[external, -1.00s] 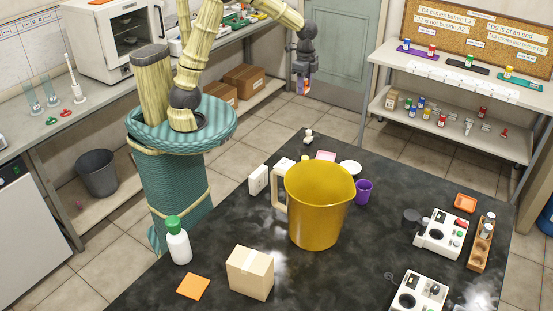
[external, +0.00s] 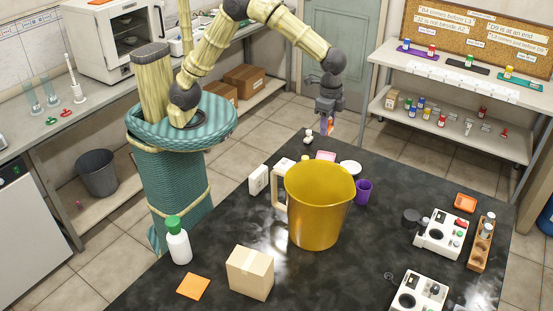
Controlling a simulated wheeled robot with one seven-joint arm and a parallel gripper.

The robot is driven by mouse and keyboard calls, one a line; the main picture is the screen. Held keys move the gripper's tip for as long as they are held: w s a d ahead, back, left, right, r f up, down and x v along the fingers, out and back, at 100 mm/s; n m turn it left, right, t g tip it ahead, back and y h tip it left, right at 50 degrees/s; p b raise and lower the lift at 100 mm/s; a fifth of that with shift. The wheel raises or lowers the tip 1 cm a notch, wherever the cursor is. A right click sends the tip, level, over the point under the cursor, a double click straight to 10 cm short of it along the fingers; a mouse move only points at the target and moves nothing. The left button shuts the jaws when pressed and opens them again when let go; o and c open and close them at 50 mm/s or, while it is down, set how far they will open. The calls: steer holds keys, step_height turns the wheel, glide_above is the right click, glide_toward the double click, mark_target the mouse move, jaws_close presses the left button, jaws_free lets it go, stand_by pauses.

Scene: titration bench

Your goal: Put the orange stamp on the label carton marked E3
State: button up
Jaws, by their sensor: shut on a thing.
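My gripper (external: 327,117) hangs over the far end of the black table. It is shut on a small orange and purple thing, likely the orange stamp (external: 326,126), and holds it in the air above the table. The gripper hides part of it. No E3 marking is readable. A plain tan carton (external: 250,273) stands at the near side of the table. A small white box (external: 259,180) stands upright left of the big pitcher. I cannot tell which thing is the label carton marked E3.
A large yellow pitcher (external: 317,215) stands mid-table. A purple cup (external: 363,191) and white dish (external: 349,167) are close behind it. A green-capped bottle (external: 178,242) and orange square (external: 193,286) are at the near left. White devices (external: 440,235) stand at right.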

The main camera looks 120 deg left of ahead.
steer(key=w+d, duration=0.4)
steer(key=d, duration=0.7)
steer(key=p, duration=0.2)
glide_above(250, 260)
step_height(250, 260, down, 5)
steer(key=shift+f, duration=0.1)
steer(key=shift+f+p, duration=0.8)
steer(key=shift+f, duration=2.35)
